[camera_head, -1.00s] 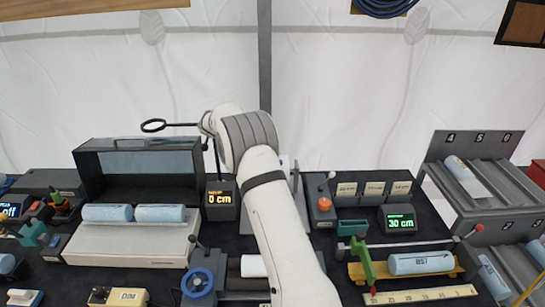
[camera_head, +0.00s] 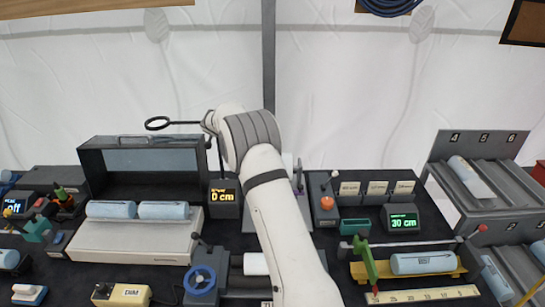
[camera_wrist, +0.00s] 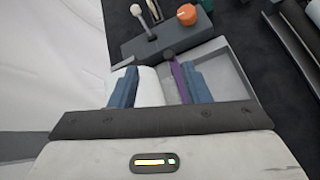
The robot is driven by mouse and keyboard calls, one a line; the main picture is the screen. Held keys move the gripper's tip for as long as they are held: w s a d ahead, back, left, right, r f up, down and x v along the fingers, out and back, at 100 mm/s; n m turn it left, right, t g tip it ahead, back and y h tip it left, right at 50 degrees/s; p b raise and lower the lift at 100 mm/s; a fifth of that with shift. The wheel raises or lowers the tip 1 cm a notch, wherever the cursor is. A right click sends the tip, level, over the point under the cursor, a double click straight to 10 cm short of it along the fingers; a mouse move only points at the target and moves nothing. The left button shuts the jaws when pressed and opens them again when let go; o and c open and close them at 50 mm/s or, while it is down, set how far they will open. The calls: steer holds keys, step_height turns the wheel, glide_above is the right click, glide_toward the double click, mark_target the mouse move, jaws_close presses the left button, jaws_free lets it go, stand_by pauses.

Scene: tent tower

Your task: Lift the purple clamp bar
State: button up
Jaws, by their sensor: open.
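The purple clamp bar (camera_wrist: 180,82) shows in the wrist view as a narrow upright strip between my two blue fingers, close beside the right finger. A small purple part of it (camera_head: 299,181) shows in the head view, just right of my arm. My gripper (camera_wrist: 160,86) is open, with one finger on each side of the bar. I cannot tell whether the right finger touches it. A white rounded piece lies near the left finger. My gripper is hidden behind my arm in the head view.
A grey box with an orange knob (camera_wrist: 187,14) and a white-tipped lever stands just beyond the fingers. The box with the yellow display (camera_head: 224,198) is left of my arm. The green display (camera_head: 403,220) and a numbered sloping rack (camera_head: 486,155) are to the right.

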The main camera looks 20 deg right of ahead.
steer(key=b+v, duration=0.1)
steer(key=v, duration=0.6)
steer(key=shift+a+r, duration=0.15)
steer(key=shift+a, duration=0.1)
steer(key=shift+w, duration=0.1)
